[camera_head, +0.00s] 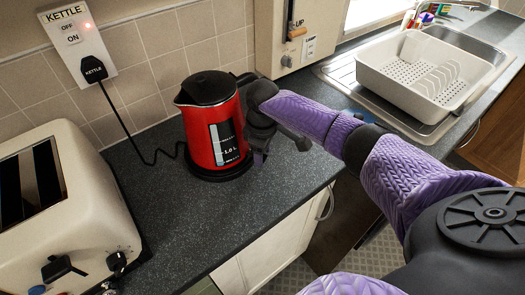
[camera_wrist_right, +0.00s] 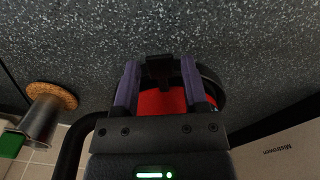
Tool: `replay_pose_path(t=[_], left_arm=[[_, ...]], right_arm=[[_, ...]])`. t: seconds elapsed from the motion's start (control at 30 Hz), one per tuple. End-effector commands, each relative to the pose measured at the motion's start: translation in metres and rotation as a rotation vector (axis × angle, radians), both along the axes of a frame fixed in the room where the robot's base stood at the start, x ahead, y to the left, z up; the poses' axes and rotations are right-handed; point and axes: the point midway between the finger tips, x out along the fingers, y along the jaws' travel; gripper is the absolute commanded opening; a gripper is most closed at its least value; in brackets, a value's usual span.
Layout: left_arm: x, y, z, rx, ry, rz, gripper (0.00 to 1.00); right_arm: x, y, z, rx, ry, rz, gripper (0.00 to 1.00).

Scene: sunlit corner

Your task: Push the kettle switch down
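The red kettle (camera_head: 203,138) with a black lid stands upright on its black base on the dark counter. My right gripper (camera_head: 259,156) is at the kettle's right side and hides its handle in the head view. In the right wrist view my right gripper's two purple fingers are apart, with the red kettle body (camera_wrist_right: 160,103) showing between them. A dark tab (camera_wrist_right: 158,69) also shows between the fingers; it may be the kettle switch, but I cannot tell whether it is up or down, or touched. My left gripper is not in view.
A cream toaster (camera_head: 95,215) stands at the left. The kettle's cord runs to a wall socket (camera_head: 75,42) with a red light. A white dish rack (camera_head: 425,75) sits by the sink at right.

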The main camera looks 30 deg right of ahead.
Motion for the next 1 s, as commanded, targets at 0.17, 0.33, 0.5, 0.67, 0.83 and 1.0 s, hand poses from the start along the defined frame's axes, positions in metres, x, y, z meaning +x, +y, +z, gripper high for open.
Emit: replay_pose_path(t=[0.17, 0.33, 0.5, 0.67, 0.83, 1.0], left_arm=[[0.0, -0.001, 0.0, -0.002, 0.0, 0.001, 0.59], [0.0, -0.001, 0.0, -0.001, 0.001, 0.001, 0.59], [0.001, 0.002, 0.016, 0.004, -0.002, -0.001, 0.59], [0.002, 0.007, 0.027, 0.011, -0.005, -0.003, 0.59], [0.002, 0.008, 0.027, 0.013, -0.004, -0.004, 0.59], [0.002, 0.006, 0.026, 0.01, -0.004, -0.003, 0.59]], right_arm=[[0.0, 0.0, 0.0, 0.0, 0.0, 0.0, 0.16], [0.0, 0.0, 0.0, 0.0, 0.0, 0.0, 0.0], [-0.003, -0.001, 0.001, 0.045, -0.056, -0.001, 0.0], [-0.005, -0.002, -0.008, 0.127, -0.176, -0.002, 0.0], [-0.003, -0.002, -0.011, 0.149, -0.217, 0.0, 0.0], [-0.003, -0.002, -0.012, 0.148, -0.216, 0.0, 0.0]])
